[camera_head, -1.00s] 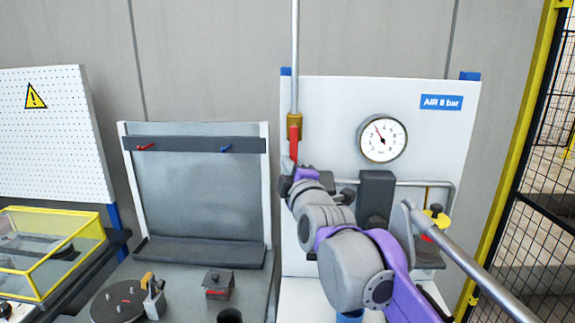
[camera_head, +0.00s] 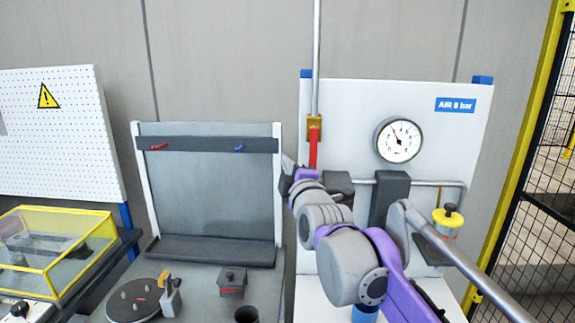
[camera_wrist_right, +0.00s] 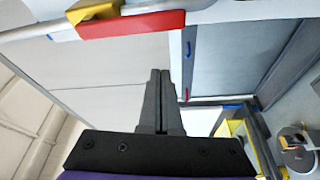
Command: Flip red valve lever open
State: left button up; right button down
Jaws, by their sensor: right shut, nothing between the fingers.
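The red valve lever (camera_head: 313,148) hangs down from the brass valve (camera_head: 314,122) on the vertical pipe, in line with the pipe. In the right wrist view the lever (camera_wrist_right: 130,24) lies across the top, beside the brass valve body (camera_wrist_right: 92,10). My right gripper (camera_head: 286,164) is at the left of the lever's lower end in the head view. In the wrist view its black fingers (camera_wrist_right: 159,72) are together and empty, and a gap shows between their tips and the lever. My left gripper is not in view.
A pressure gauge (camera_head: 398,140) and an "AIR 8 bar" label (camera_head: 455,105) are on the white panel (camera_head: 350,100). A yellow knob (camera_head: 448,217) is at right. A grey rack (camera_head: 210,195) with a red and a blue peg stands left. A yellow-framed box (camera_head: 55,245) is further left.

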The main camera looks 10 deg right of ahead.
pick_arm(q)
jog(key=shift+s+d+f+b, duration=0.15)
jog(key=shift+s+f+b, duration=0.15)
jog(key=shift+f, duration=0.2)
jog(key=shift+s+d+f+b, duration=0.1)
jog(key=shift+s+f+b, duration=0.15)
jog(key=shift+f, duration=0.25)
pick_arm(e)
jog(key=s+d, duration=0.1)
jog(key=s, duration=0.8)
jog(key=shift+s, duration=0.3)
jog(key=shift+d+f, duration=0.1)
jog(key=s+d+f+m+g, duration=0.1)
jog(key=s+f+m+g, duration=0.35)
jog(key=f, duration=0.85)
jog(key=s+f+m+g, duration=0.3)
jog(key=s+f+m, duration=0.15)
jog(key=f, duration=0.75)
jog(key=s+d+f+m+g+h, duration=0.1)
jog(key=s+f+m+g, duration=0.4)
jog(key=s+f, duration=1)
notch_tip(320, 180, down, 4)
jog(key=shift+s+d+r+m+g, duration=0.2)
jog(key=shift+s+d+m+g, duration=0.3)
jog(key=shift+m, duration=0.6)
